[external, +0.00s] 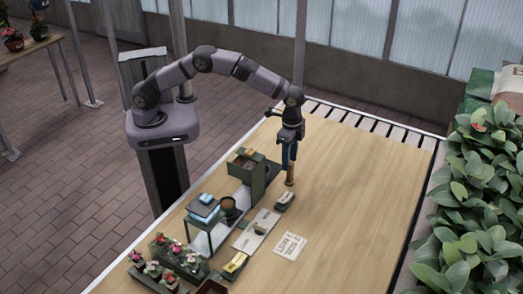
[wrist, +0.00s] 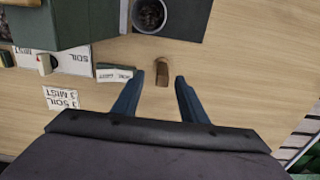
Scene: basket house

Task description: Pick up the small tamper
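The small tamper, a short brown wooden piece (external: 290,174), stands on the wooden table directly below my gripper in the external view. In the wrist view the brown tamper (wrist: 162,75) shows between the two blue fingertips, with gaps on both sides. My gripper (external: 289,160) points straight down over it. In the wrist view my gripper (wrist: 161,78) is open and empty, its fingers spread to either side of the tamper. I cannot tell how far down the tamper the fingertips reach.
A green box (external: 262,172) stands left of the tamper. A small card holder (external: 285,199) is close by; it also shows in the wrist view (wrist: 115,73). A printed card (external: 290,246), a pot (external: 228,205) and flower trays are nearer the front. The table's right side is clear.

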